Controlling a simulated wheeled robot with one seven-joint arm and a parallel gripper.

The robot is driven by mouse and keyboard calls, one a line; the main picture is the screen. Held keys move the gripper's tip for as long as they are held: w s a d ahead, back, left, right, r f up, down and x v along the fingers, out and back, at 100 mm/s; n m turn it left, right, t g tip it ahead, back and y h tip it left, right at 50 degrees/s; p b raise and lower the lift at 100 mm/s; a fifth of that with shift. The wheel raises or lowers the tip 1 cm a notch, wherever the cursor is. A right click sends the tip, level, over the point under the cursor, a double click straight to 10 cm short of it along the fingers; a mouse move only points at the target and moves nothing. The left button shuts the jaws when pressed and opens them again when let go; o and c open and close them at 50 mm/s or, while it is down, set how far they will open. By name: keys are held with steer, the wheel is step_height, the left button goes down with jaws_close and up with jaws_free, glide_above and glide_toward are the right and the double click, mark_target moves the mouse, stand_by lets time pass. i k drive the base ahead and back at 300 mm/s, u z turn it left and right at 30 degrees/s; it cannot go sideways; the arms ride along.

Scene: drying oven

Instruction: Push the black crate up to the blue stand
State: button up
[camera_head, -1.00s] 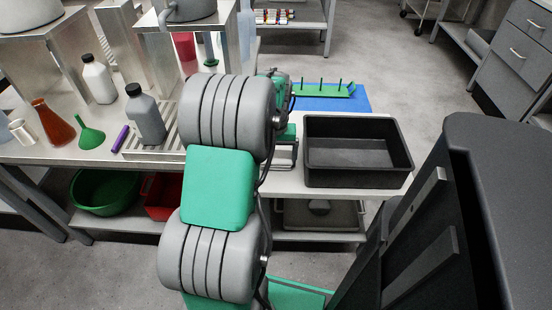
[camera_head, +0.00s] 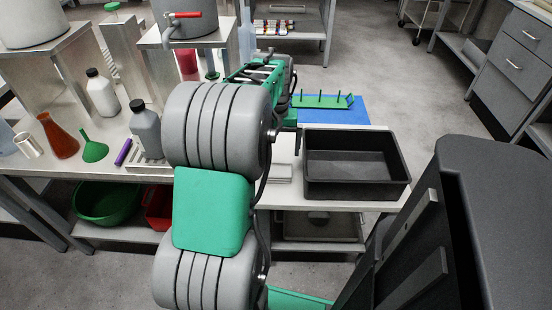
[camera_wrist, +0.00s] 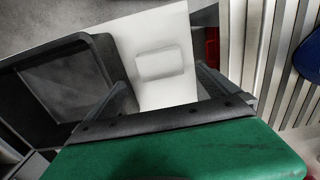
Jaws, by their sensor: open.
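The black crate (camera_head: 355,190) is an empty open box, upright on the right end of the white table. It also shows at the left of the wrist view (camera_wrist: 105,60). The flat blue stand (camera_head: 362,112) lies just behind the crate, with a green pegged rack (camera_head: 320,101) on it. In the head view the crate's far rim is close to the blue edge; I cannot tell whether they touch. My gripper (camera_wrist: 165,90) is open and empty over the table, its left finger near or in front of the crate's side.
A pale rectangular block (camera_wrist: 160,65) lies on the table below my gripper. Left of my arm stand a grey bottle (camera_head: 147,132), a white bottle (camera_head: 102,96), a green funnel (camera_head: 94,150) and a reddish flask (camera_head: 62,140). Open floor lies beyond the table.

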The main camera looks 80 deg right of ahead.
mark_target(339, 164)
steer(key=z, duration=3.45)
